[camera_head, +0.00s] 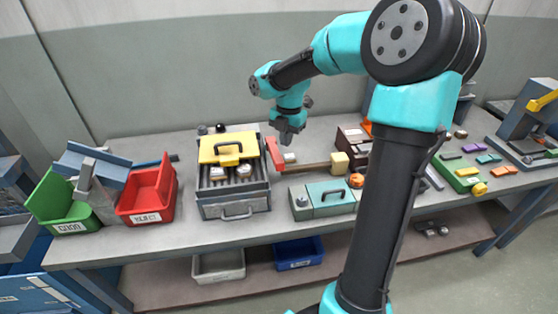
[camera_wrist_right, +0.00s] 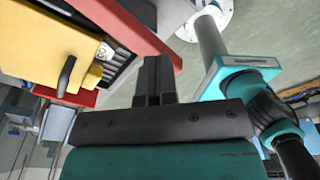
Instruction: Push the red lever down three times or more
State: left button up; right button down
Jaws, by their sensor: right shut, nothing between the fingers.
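The red lever (camera_head: 273,154) is at the right side of a grey heater box (camera_head: 232,207) with a yellow handled lid (camera_head: 229,148). My right gripper (camera_head: 286,139) is shut and empty, pointing down just above and right of the lever in the head view. In the right wrist view the lever is a red bar (camera_wrist_right: 120,22) running diagonally just beyond my shut fingers (camera_wrist_right: 154,62). The yellow lid (camera_wrist_right: 45,45) is left of it there. I cannot tell whether the fingertips touch the lever. My left gripper is not in view.
A red bin (camera_head: 150,193) and a green bin (camera_head: 52,198) stand at the left. A wooden-handled bar (camera_head: 310,168) and a teal case (camera_head: 325,197) lie right of the heater. Coloured blocks and a machine fill the far right. The table front is mostly clear.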

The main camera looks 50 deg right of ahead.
aim_at(279, 161)
notch_tip(279, 161, up, 12)
jog(key=d, duration=0.1)
jog(key=shift+w+f, duration=0.15)
jog(key=shift+f, duration=0.05)
dwell(0.3)
jog(key=a+m, duration=0.1)
jog(key=m, duration=0.2)
jog(key=w+a+m+g, duration=0.1)
jog(key=m, duration=0.2)
jog(key=a+m+g, duration=0.1)
jog(key=m, duration=0.3)
jog(key=shift+w+f+y, duration=0.3)
jog(key=shift+w+f, duration=0.05)
jog(key=x, duration=1.4)
jog(key=shift+s, duration=0.1)
jog(key=shift+a, duration=0.1)
